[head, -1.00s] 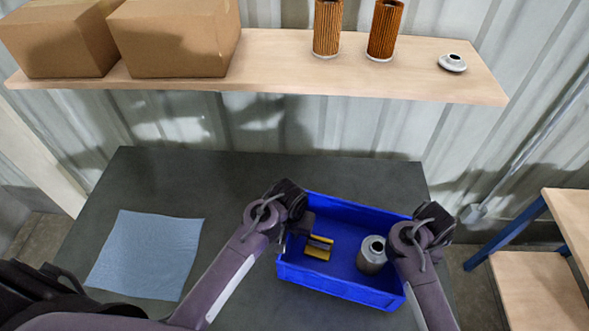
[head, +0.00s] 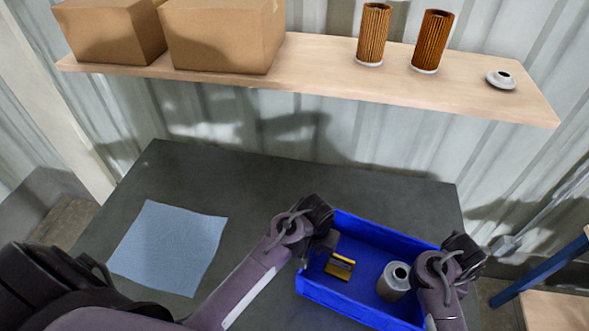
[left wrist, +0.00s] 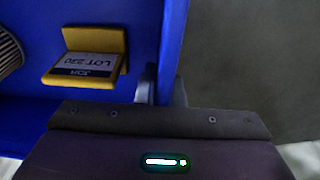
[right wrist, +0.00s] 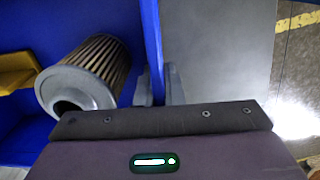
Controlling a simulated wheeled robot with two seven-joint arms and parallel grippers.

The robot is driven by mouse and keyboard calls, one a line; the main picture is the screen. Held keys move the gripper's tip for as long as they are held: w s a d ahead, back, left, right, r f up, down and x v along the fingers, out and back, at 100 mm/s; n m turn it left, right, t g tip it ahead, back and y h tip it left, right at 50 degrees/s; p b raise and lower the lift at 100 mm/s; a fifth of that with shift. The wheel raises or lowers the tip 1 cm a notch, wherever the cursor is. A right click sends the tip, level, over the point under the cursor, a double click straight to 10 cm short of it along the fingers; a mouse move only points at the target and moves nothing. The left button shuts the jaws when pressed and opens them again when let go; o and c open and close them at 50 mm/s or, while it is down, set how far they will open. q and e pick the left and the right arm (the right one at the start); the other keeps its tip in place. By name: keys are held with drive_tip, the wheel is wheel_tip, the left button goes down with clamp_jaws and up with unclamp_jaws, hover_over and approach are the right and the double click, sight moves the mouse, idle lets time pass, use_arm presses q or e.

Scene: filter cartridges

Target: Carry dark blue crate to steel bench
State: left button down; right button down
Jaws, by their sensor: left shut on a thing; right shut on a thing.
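The blue crate (head: 362,308) is at the right part of the dark grey table top (head: 250,185) in the head view. I cannot tell whether it rests on the table or hangs just above it. My left gripper (head: 326,240) is shut on the crate's left wall, also seen in the left wrist view (left wrist: 165,88). My right gripper (head: 438,268) is shut on its right wall, also seen in the right wrist view (right wrist: 158,85). Inside are a yellow holder with a label (head: 340,266) and a grey-ended pleated cartridge (head: 393,282). I see no plainly steel bench.
A light blue cloth (head: 170,247) lies on the table's left, with bare table between it and the crate. A wooden wall shelf (head: 320,66) holds cardboard boxes (head: 222,38), two orange filters (head: 373,35) and a small grey part (head: 500,79). A blue-legged wooden unit (head: 545,311) stands at right.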

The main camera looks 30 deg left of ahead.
use_arm(q)
drive_tip(key=shift+f+b, duration=0.55)
drive_tip(key=shift+f, duration=0.2)
use_arm(e)
drive_tip(key=shift+f, duration=0.7)
use_arm(q)
drive_tip(key=c, duration=2)
unclamp_jaws()
use_arm(e)
drive_tip(key=c, duration=2)
unclamp_jaws()
use_arm(q)
drive_tip(key=o, duration=0.5)
drive_tip(key=shift+c, duration=0.2)
use_arm(e)
drive_tip(key=o, duration=0.5)
drive_tip(key=shift+c, duration=0.2)
use_arm(q)
drive_tip(key=r, duration=0.5)
drive_tip(key=s+r, duration=0.1)
drive_tip(key=r, duration=0.1)
drive_tip(key=shift+r, duration=0.25)
use_arm(e)
drive_tip(key=shift+d+r, duration=0.1)
drive_tip(key=shift+r, duration=0.25)
wheel_tip(320, 180, up, 7)
drive_tip(key=shift+f, duration=0.1)
